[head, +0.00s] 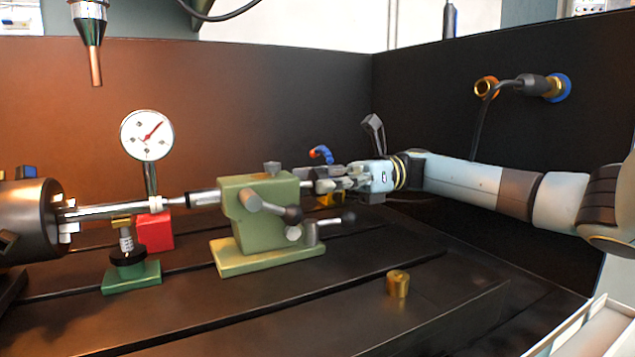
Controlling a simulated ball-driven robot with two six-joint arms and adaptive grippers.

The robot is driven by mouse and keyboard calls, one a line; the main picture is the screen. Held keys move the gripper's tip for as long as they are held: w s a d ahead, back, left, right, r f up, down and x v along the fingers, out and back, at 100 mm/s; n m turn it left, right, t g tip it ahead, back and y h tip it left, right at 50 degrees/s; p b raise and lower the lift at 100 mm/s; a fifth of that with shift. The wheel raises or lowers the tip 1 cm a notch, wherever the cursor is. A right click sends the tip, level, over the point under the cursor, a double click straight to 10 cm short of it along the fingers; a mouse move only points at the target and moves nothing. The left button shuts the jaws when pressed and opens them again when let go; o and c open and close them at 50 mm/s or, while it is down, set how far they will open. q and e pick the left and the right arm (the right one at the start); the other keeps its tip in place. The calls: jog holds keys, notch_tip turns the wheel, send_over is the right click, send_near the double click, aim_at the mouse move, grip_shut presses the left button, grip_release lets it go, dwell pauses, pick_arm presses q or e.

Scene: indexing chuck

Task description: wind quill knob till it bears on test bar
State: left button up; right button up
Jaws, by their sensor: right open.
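The green tailstock (262,220) stands on the dark slotted table. Its steel quill (205,198) points left toward the test bar (105,210), which is held in the dark chuck (30,222) at the left edge. The quill's tip is close to the bar's white-collared end; I cannot tell whether they bear on each other. My right gripper (322,181) is open at the tailstock's right end, its fingers pointing left. The quill knob is not clearly seen there; the fingers cover that spot. My left gripper is not in view.
A brass cylinder (397,284) stands front right, near a white tray (600,335). A spindle (90,40) hangs upper left.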

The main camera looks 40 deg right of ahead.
jog(key=c, duration=1.2)
jog(key=shift+m, duration=1.4)
jog(key=o, duration=1.2)
jog(key=v, duration=0.7)
jog(key=shift+d, duration=0.25)
jog(key=shift+s, duration=0.15)
